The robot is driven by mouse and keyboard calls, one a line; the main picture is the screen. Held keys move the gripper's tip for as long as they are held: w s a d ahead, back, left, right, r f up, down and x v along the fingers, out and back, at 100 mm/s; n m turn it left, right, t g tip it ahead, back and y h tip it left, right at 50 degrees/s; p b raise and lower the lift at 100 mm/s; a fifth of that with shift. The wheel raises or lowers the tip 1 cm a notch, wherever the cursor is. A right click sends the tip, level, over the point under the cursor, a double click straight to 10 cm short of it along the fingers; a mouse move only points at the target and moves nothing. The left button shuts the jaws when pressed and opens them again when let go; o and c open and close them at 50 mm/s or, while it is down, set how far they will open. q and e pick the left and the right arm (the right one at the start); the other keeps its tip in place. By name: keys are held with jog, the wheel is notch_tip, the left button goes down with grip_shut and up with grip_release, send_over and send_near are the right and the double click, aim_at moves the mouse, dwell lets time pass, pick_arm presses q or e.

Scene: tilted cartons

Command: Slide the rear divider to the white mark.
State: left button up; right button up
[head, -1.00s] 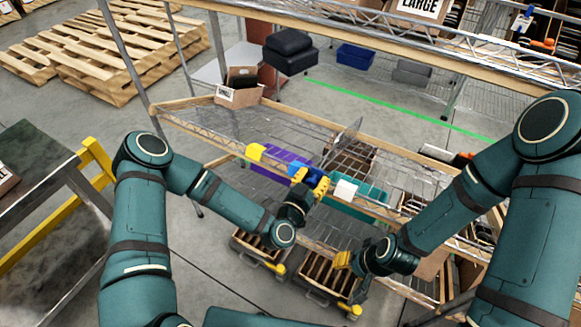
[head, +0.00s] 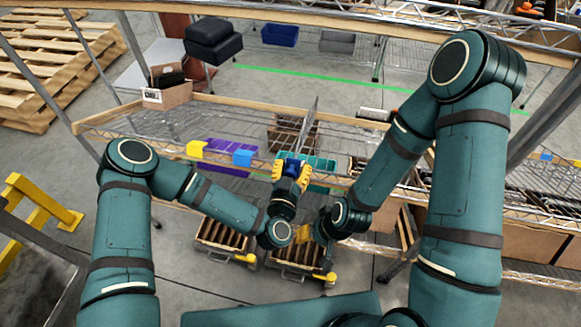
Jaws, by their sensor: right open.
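The rear divider is a thin grey upright panel (head: 308,125) standing across the wire shelf right of centre. My left gripper (head: 290,171) is at the shelf's front rail, with its yellow fingers on either side of a dark blue piece at the divider's front end. The divider's lower front part is hidden by the gripper. The white mark does not show; the gripper covers that stretch of rail.
Slatted crates (head: 222,240) are below. The wire shelf left of the divider is mostly bare.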

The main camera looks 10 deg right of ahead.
pick_arm(q)
jog(key=shift+o, duration=0.4)
jog(key=shift+d, duration=0.15)
jog(key=v, duration=1.2)
jog(key=a+f+g, duration=0.4)
jog(key=f+g, duration=0.4)
jog(key=g, duration=0.1)
jog(key=s+a+f+n+g+y, duration=0.1)
jog(key=s+a+n+g+y, duration=0.1)
jog(key=s+a+n+g, duration=0.3)
jog(key=a+g, duration=0.1)
jog(key=a, duration=0.2)
jog(key=shift+s+a+f+n, duration=0.2)
jog(key=shift+a+n, duration=0.15)
jog(key=shift+n, duration=0.05)
